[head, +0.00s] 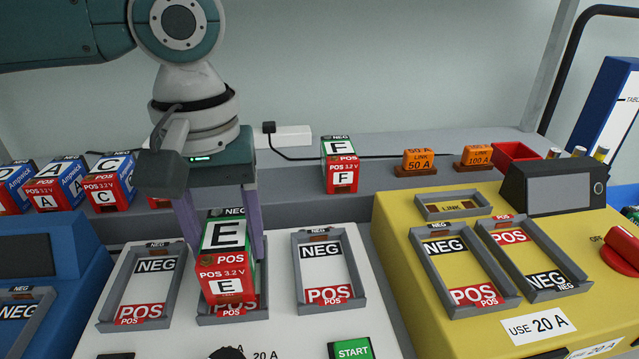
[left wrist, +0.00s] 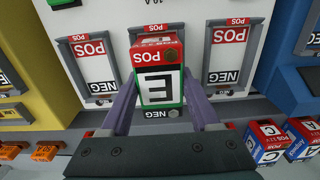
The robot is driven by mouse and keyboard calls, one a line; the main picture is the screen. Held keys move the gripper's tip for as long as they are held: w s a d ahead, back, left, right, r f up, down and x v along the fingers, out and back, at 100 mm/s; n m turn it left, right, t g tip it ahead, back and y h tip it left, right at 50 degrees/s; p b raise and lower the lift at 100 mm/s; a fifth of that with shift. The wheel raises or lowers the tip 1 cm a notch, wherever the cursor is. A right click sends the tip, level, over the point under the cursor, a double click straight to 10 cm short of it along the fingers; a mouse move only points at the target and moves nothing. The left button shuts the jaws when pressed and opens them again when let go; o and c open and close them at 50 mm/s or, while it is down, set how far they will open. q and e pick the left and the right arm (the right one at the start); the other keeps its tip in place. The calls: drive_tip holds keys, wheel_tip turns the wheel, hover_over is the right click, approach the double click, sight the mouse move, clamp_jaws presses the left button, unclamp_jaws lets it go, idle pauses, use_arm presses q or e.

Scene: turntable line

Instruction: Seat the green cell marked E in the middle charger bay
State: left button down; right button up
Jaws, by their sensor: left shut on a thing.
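The green cell marked E (head: 226,262) has a green and white top and a red front face marked POS 3.2 V. My left gripper (head: 222,240) is shut on its two sides, fingers pointing down. The cell is over the middle charger bay (head: 233,316), a grey-walled tray in the white charger, and hides most of its floor. Its POS end faces the bay's POS end at the front. In the left wrist view the cell (left wrist: 158,85) is between the fingers, lined up with the bay. I cannot tell whether it touches the bay floor. My right gripper is not in view.
Empty bays flank it, left (head: 142,288) and right (head: 329,270). A START button (head: 351,349) is at the front. Cell F (head: 340,165) stands on the rear shelf, with cells A and C at left. A yellow charger (head: 450,290) stands right and a blue machine left.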

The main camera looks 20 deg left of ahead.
use_arm(q)
drive_tip(key=shift+f, duration=0.7)
drive_tip(key=shift+f, duration=0.15)
drive_tip(key=shift+c, duration=0.6)
unclamp_jaws()
